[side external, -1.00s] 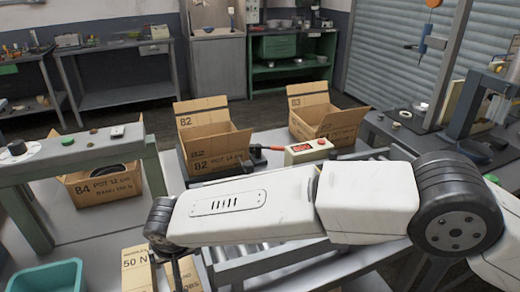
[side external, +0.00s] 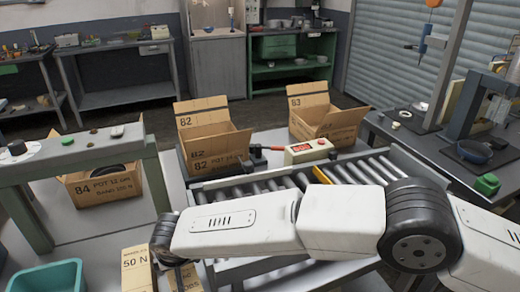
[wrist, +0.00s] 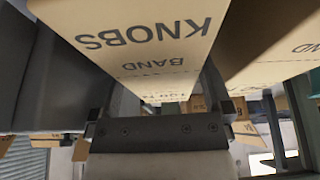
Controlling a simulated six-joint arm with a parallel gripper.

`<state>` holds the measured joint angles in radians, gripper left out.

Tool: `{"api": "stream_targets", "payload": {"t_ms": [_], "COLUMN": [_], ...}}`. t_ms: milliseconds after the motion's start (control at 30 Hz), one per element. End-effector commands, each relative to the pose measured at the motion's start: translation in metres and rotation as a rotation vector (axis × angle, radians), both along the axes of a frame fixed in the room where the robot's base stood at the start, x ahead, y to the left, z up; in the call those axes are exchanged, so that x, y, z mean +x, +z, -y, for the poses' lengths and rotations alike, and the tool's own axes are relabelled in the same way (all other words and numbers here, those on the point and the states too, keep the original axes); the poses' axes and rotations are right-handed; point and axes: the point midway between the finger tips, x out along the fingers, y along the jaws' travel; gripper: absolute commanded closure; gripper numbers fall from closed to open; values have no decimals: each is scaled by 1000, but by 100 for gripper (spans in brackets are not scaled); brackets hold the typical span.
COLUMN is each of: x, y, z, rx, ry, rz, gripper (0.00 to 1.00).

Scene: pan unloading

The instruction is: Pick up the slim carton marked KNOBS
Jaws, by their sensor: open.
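The slim tan carton marked KNOBS (wrist: 145,45) fills the upper middle of the wrist view, its print upside down, with BAND below. My gripper (wrist: 158,95) is open, with a dark finger on either side of the carton's lower part. I cannot tell whether the fingers touch it. In the side external view my wrist hangs over a tan carton (side external: 186,277) at the bottom edge, partly hidden by the arm; its label is not readable. The fingers are hidden there.
A carton marked 50 N (side external: 135,270) stands close on the left. Another carton (wrist: 275,40) is close on the right in the wrist view. A roller conveyor (side external: 365,172) runs behind my arm. Open boxes 82 (side external: 215,160) and 83 (side external: 340,130) stand beyond; a teal bin (side external: 45,278) is front left.

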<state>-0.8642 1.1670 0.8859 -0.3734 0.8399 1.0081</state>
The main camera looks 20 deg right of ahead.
Motion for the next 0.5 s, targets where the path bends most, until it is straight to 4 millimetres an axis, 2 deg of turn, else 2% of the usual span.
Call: {"api": "stream_targets", "payload": {"t_ms": [267,367,500], "x": [0,0,0], "y": [0,0,0], "z": [0,0,0], "rx": [0,0,-1], "ry": [0,0,0], "rz": [0,0,0], "gripper": [0,29,73]}}
